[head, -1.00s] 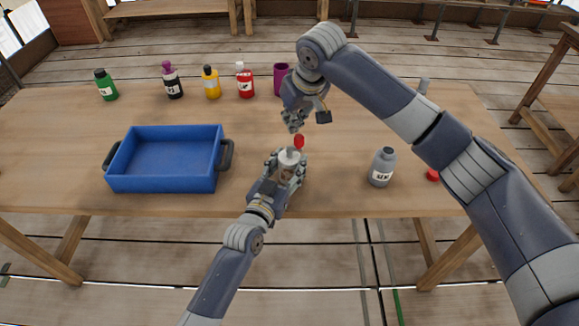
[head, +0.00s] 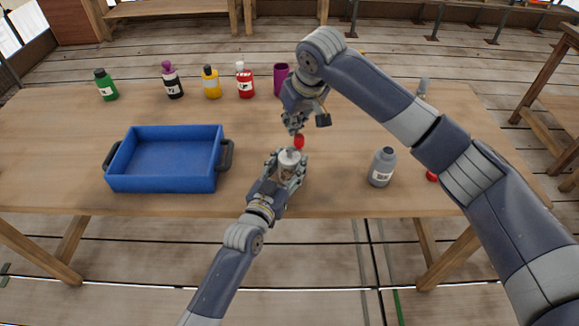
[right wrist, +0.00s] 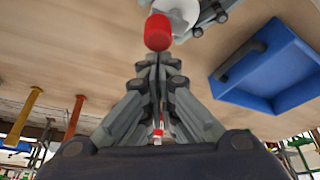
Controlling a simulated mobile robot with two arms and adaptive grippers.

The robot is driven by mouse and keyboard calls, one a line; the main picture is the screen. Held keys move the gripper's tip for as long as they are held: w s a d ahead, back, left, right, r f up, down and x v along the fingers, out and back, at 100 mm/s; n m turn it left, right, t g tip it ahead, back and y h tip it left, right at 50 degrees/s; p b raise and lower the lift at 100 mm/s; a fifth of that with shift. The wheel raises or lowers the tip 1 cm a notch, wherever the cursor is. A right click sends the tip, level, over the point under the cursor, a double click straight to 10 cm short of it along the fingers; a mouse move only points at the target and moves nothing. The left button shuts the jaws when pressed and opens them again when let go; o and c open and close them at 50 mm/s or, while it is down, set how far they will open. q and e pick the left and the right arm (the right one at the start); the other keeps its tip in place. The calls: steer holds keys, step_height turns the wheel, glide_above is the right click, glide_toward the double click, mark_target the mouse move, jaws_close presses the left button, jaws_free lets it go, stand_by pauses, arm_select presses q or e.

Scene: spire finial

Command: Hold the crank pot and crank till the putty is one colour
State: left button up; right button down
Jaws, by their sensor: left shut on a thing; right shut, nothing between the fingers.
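The crank pot (head: 289,159) is small and grey-white and stands near the front middle of the table. My left gripper (head: 287,168) is shut around it from the front. Its red crank knob (head: 299,142) sticks up just behind the pot. My right gripper (head: 296,130) is shut and empty, pointing down right at the knob. In the right wrist view, the shut fingertips (right wrist: 158,58) lie just below the red knob (right wrist: 158,32), with no grip on it. The putty inside the pot cannot be seen.
A blue tray (head: 112,172) stands at left. Green (head: 107,88), dark (head: 173,84), yellow (head: 211,84) and red (head: 245,83) bottles and a purple cup (head: 281,79) line the back. A grey bottle (head: 382,169) and red cap (head: 432,175) are at right.

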step_height(320, 180, down, 2)
steer(key=shift+s+f, duration=0.1)
steer(key=shift+f, duration=0.15)
steer(key=shift+s+d+f, duration=0.1)
steer(key=shift+f, duration=0.05)
stand_by(0.5)
steer(key=shift+s, duration=0.2)
steer(key=shift+a+r, duration=0.2)
steer(key=shift+r, duration=0.3)
steer(key=shift+w+r, duration=0.2)
steer(key=shift+r, duration=3.1)
